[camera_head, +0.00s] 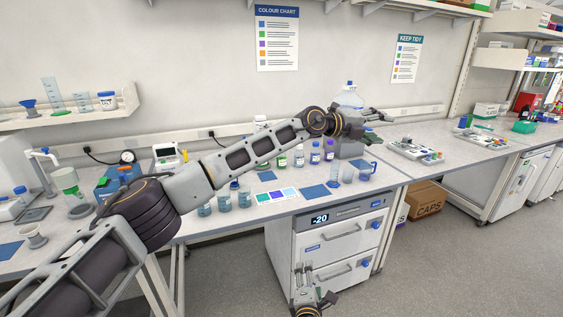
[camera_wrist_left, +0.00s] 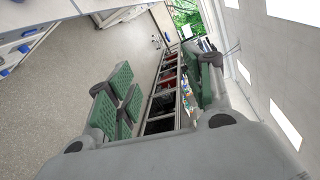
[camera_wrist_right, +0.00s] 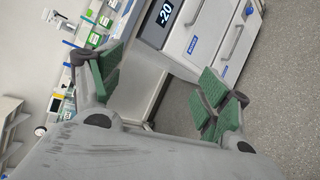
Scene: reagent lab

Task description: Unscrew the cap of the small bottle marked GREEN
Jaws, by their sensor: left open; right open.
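Several small bottles stand in a row on the bench in the head view. One bottle with a green label (camera_head: 282,160) stands among bottles with purple labels (camera_head: 315,153); its lettering is too small to read. Part of the row is hidden behind my left arm. My left gripper (camera_head: 376,126) is open and empty, raised above the bench, to the right of the bottles and apart from them; its pads show in the left wrist view (camera_wrist_left: 164,87). My right gripper (camera_head: 316,303) is open and empty, low in front of the drawer unit; it shows in the right wrist view (camera_wrist_right: 160,85).
A colour-patch card (camera_head: 277,196) and blue mats (camera_head: 314,191) lie at the bench's front. Blue-toned beakers (camera_head: 224,200) stand left of the card, clear beakers (camera_head: 347,174) to the right. A drawer unit (camera_head: 335,250) stands below. A tray of small parts (camera_head: 414,148) lies farther right.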

